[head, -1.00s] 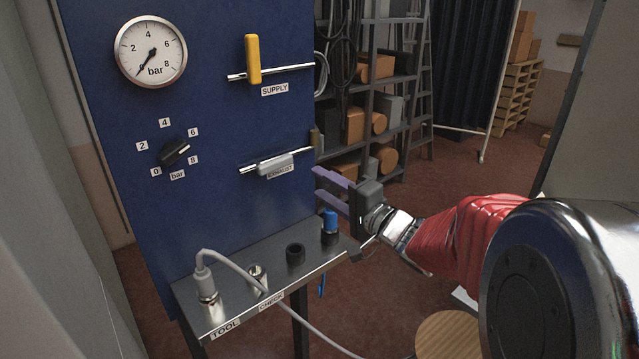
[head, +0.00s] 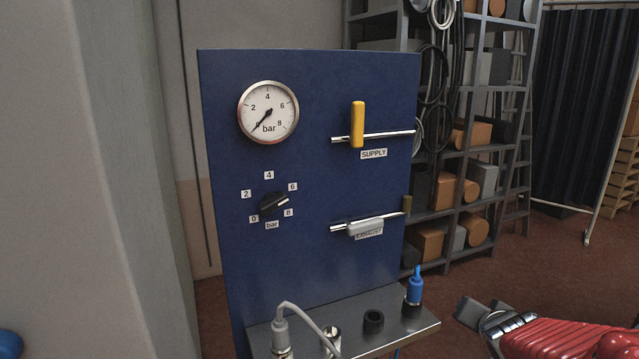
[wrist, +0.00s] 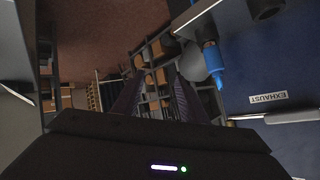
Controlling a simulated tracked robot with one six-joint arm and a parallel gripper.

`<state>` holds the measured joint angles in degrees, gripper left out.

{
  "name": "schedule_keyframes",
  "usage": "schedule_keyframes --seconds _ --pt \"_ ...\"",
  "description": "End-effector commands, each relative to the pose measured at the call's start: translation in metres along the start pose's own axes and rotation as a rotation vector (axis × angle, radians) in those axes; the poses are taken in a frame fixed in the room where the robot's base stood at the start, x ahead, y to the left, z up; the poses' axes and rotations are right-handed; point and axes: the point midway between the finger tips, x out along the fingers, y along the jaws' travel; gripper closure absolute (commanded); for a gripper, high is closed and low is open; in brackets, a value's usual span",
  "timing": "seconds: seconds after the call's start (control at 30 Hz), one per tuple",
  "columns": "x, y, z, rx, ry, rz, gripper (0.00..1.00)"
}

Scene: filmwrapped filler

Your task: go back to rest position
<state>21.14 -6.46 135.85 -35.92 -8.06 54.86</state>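My gripper (head: 472,312) is at the lower right of the head view, right of the shelf's end and apart from it. Its fingers hardly show there. In the wrist view my gripper (wrist: 157,92) has its two dark fingers apart with nothing between them. The blue panel (head: 310,190) stands left of it. The shelf (head: 395,333) holds a blue-tipped nozzle (head: 414,287), upright, at its right end. The nozzle also shows in the wrist view (wrist: 206,72), right of the fingers and apart from them.
The yellow supply lever (head: 357,124) stands across its pipe; the white exhaust lever (head: 365,227) lies along its own. The gauge (head: 268,112) needle points near 0. A grey hose plug (head: 281,335) and black ring (head: 373,321) are on the shelf. A loaded rack (head: 455,170) stands behind.

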Motion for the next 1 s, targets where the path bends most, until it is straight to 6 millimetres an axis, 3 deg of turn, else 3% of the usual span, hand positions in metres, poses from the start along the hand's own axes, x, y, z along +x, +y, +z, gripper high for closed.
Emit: schedule_keyframes --seconds 0.23,0.47,0.8,1.0 --pt "-0.040 0.025 0.035 -0.196 -0.154 0.162 0.61" --pt "-0.092 0.029 0.080 -0.357 -0.355 0.208 0.61" --pt "-0.187 -0.002 0.149 -0.530 -0.614 0.079 0.61" --pt "-0.225 -0.031 0.162 -0.539 -0.603 -0.023 0.61"
